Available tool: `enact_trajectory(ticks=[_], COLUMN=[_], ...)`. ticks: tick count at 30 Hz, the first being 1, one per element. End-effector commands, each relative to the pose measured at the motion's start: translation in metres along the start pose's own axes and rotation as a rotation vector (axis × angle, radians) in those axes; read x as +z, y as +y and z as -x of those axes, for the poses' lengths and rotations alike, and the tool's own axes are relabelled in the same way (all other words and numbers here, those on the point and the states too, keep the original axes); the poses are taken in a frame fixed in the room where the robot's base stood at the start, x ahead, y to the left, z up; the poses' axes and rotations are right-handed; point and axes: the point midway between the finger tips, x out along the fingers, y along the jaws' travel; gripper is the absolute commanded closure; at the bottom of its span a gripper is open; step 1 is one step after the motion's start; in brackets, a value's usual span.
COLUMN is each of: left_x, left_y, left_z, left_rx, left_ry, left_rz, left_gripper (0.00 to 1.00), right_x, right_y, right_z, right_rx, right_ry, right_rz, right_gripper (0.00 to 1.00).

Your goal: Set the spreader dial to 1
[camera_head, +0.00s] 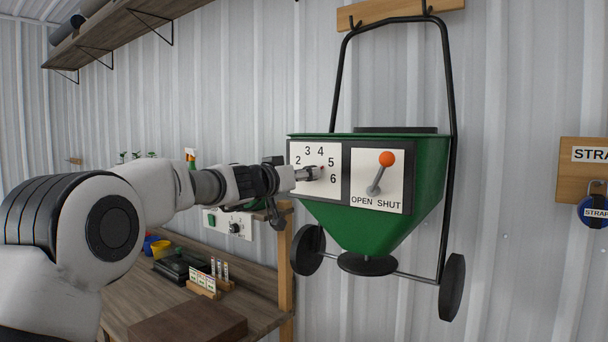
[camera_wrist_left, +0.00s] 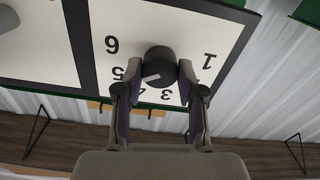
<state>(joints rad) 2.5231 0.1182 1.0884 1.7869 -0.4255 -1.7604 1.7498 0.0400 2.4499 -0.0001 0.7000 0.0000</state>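The green spreader (camera_head: 375,215) hangs on the wall. Its white dial plate (camera_head: 307,157) carries numbers; 2 to 6 show in the head view, and my gripper hides the area of the 1. In the left wrist view the plate (camera_wrist_left: 235,35) appears upside down, with the 1 at right. The dark round dial knob (camera_wrist_left: 160,60) has a pale mark pointing down-left, roughly between 4 and 5. My left gripper (camera_head: 312,173) is at the dial. In the wrist view its fingers (camera_wrist_left: 160,70) stand on both sides of the knob, with a small gap visible at left. My right gripper is not seen.
An orange-tipped lever (camera_head: 387,160) on the OPEN/SHUT plate is right of the dial. A wooden workbench (camera_head: 255,284) with small items is below left. A wooden board with a blue strap item (camera_head: 594,209) hangs at far right.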

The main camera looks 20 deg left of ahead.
Motion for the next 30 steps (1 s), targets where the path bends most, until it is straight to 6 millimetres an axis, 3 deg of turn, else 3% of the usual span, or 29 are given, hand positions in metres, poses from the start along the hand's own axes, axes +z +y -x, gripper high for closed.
enact_trajectory(ticks=[14, 30], left_x=[0.001, 0.001], left_y=[-0.001, -0.001], left_z=[0.000, 0.001], left_rx=[-0.001, 0.000], left_ry=[0.002, 0.002], left_rz=[0.073, 0.505], left_gripper=[0.96, 0.96], right_x=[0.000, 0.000], right_y=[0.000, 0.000], right_z=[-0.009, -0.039], right_rx=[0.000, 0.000], right_ry=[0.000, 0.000], right_rz=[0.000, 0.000], right_gripper=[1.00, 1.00])
